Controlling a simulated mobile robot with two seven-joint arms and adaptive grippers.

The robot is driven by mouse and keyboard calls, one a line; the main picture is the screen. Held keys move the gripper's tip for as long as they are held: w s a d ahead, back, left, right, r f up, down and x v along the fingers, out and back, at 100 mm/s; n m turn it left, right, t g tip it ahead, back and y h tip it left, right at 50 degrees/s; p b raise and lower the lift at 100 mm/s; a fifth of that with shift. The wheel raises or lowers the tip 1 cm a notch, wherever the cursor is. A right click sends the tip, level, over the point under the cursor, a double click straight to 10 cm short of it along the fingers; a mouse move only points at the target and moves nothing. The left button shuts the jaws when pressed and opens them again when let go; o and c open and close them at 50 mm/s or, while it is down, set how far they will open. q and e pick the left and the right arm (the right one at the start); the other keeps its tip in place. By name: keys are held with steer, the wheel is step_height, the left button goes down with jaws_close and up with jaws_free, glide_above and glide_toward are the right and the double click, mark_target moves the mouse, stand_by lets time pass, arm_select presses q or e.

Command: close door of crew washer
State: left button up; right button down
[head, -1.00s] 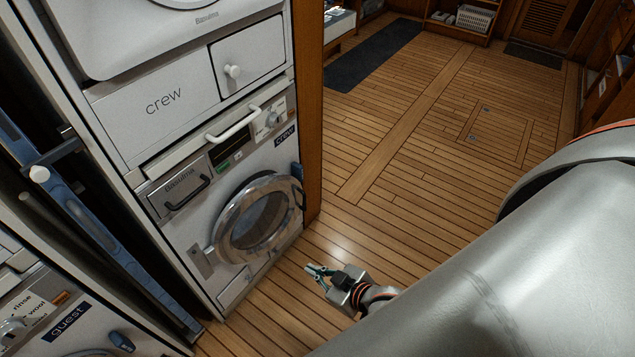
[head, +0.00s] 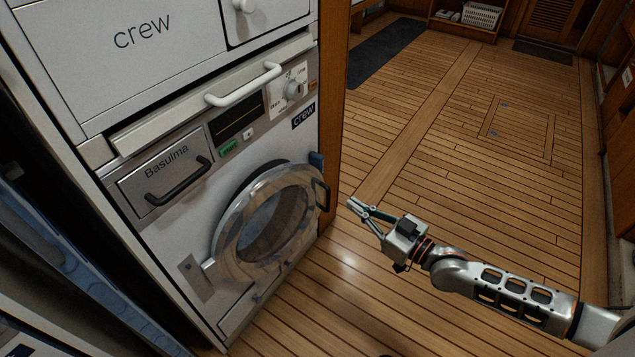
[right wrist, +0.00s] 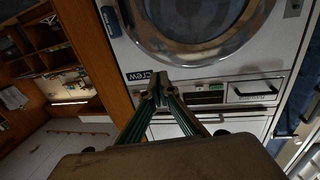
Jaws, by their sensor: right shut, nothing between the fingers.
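The crew washer (head: 150,235) stands at the left in the head view, with a "crew" label (head: 303,116) on its panel. Its round door, a silver ring (head: 226,232) around dark glass (head: 272,225), is hinged at the left and has a dark handle (head: 321,194) at the right. The door appears to stand ajar, with a dark gap behind its upper rim. My right gripper (head: 354,206) is shut and empty, just right of the handle and apart from it. In the right wrist view its fingertips (right wrist: 156,86) show below the door ring (right wrist: 185,48). My left gripper is out of view.
A drawer with a black handle (head: 178,182) and a white bar handle (head: 243,86) sit above the door. A wooden post (head: 333,110) edges the washer at the right. The plank floor (head: 430,150) to the right is clear. A blue object (head: 70,260) leans at the left.

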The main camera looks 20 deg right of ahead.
step_height(320, 180, down, 2)
steer(key=d, duration=0.1)
steer(key=b, duration=0.4)
glide_toward(313, 172)
steer(key=x, duration=0.5)
steer(key=shift+w+a+f, duration=0.2)
steer(key=shift+w+a, duration=0.05)
steer(key=shift+a, duration=0.05)
steer(key=shift+w+a, duration=0.1)
steer(key=shift+w, duration=0.15)
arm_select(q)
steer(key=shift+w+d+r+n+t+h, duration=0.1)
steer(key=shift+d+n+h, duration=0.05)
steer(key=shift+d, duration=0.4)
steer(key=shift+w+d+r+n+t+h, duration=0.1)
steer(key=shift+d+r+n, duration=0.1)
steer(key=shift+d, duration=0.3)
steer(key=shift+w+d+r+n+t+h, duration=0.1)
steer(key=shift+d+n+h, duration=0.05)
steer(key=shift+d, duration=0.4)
arm_select(e)
steer(key=shift+w+a+r, duration=0.1)
steer(key=shift+w+r, duration=0.05)
steer(key=shift+r, duration=0.05)
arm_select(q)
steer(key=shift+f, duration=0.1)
arm_select(e)
steer(key=shift+w, duration=0.1)
